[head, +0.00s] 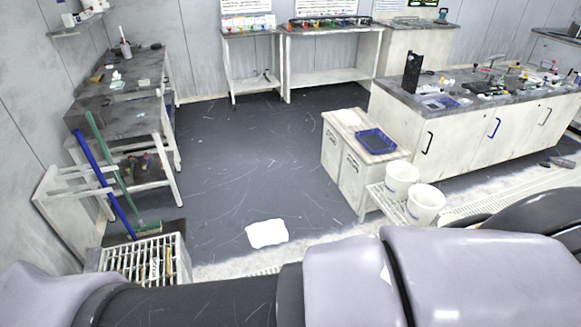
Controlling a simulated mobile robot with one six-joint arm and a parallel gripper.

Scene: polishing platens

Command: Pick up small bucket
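Two white buckets stand side by side on a low slatted white rack (380,200) at the right of the head view. The rear bucket (401,182) looks slightly smaller than the front bucket (425,206), but distance may account for this. Both are upright and appear open at the top. I cannot tell for sure which is the small bucket. My arm crosses the bottom of the view in grey and black, well in front of the buckets. My gripper is not in view.
A white cabinet (345,168) with a blue tray (376,141) stands beside the rack. A long bench (465,138) is behind. A basket (143,262), blue pole (103,185) and green broom (117,175) are at left. A white patch (267,233) lies on otherwise open dark floor (245,150).

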